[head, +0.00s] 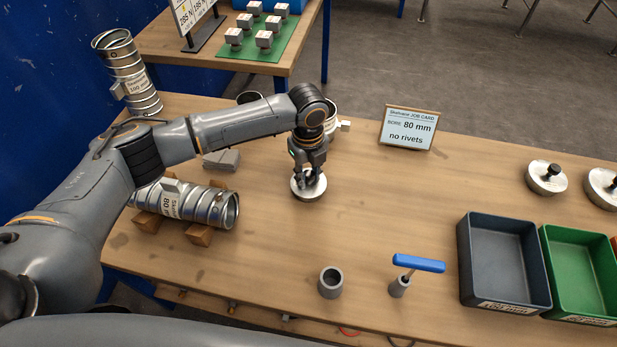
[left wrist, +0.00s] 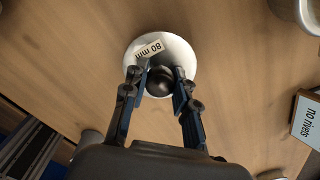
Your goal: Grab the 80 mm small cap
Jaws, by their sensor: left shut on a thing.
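The 80 mm small cap (head: 309,190) is a round, pale metal disc with a dark knob on top. It is on or just above the wooden table in the head view; I cannot tell which. In the left wrist view the cap (left wrist: 184,55) carries an "80 mm" label beside its black knob. My left gripper (head: 309,178) comes down over the cap from above. Its fingers, also in the left wrist view (left wrist: 160,84), are shut on the knob, one on each side. They hide part of the knob in the head view. My right gripper is not in view.
A job card (head: 408,128) reads 80 mm, no rivets. A spiral duct (head: 205,204) lies in wooden cradles at left; another duct (head: 128,73) stands behind. Two more knobbed caps (head: 546,178) sit at right, above dark (head: 470,262) and green bins. A grey cup (head: 330,283) stands in front.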

